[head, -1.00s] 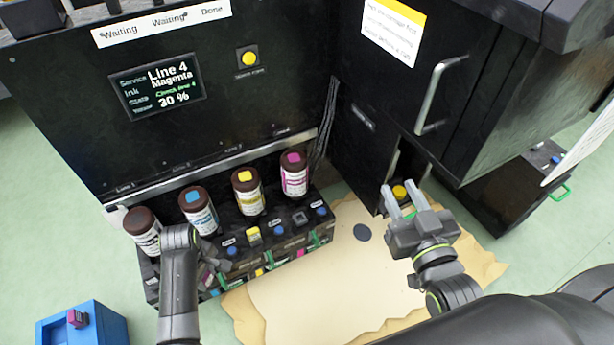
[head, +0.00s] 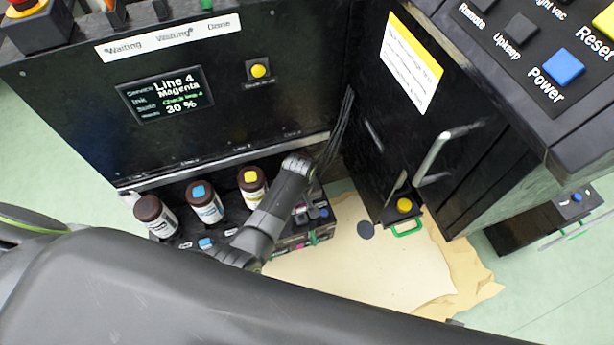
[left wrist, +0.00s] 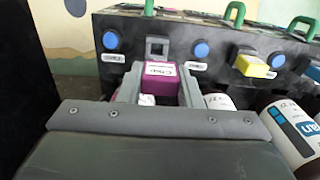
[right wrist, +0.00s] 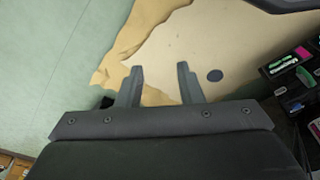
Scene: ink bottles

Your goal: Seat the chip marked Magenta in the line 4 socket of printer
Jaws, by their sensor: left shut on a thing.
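My left gripper (left wrist: 160,92) is shut on the magenta chip (left wrist: 162,78), which has a white label with lettering too small to read surely. In the left wrist view an empty grey square socket (left wrist: 157,48) sits just beyond the chip, apart from it in the picture, at the magenta end of the black printer block. In the head view the left forearm crosses in front of that end and hides the magenta-capped bottle. The screen (head: 166,93) reads Line 4 Magenta, 30 %. My right gripper (right wrist: 160,72) is open and empty above the floor mat; the head view does not show it.
Blue buttons (left wrist: 110,40) flank the socket. A green-handled drawer (head: 406,230) with a yellow button is at right. The beige mat (head: 400,270) has clear room.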

